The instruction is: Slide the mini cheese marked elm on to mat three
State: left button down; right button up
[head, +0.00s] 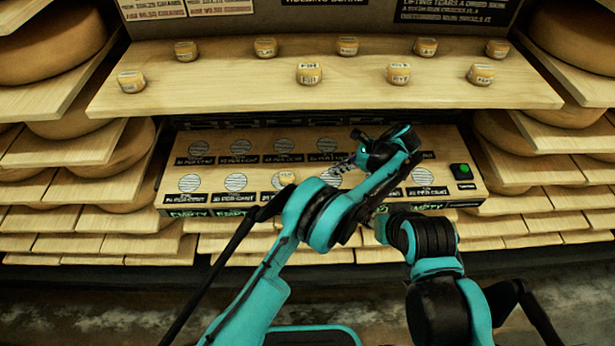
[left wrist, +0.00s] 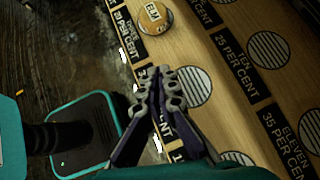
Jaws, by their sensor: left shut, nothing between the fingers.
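The small cheese marked elm (left wrist: 153,17) is at the top of the left wrist view, its label readable. In the head view it is a small pale cheese (head: 287,178) in the front row of the board. It stands over mat three (head: 276,182), hiding much of it; a strip of the mat shows at its left. The label at its front edge reads three. My left gripper (left wrist: 159,72) is shut and empty over the board, apart from the cheese. It also shows in the head view (head: 342,166), right of the cheese. My right gripper does not show.
The sloping board (head: 500,178) has two rows of round mats with labels and a green button (head: 460,170) at its right. Several small cheeses stand on the shelf (head: 220,90) above. Large wheels on racks flank both sides. My arms hide part of the front row.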

aim_at(287, 178)
pick_arm(q)
jog(key=b+x, duration=0.3)
jog(key=x, duration=0.7)
jog(key=shift+d, duration=0.1)
jog(key=a, duration=0.1)
jog(key=a+b, duration=0.1)
jog(key=a, duration=0.1)
jog(key=shift+w+a, duration=0.1)
jog(key=shift+w, duration=0.25)
jog(key=shift+w+a, duration=0.1)
jog(key=shift+a, duration=0.3)
jog(key=shift+w+a, duration=0.25)
jog(key=shift+a, duration=0.65)
jog(key=shift+d, duration=0.2)
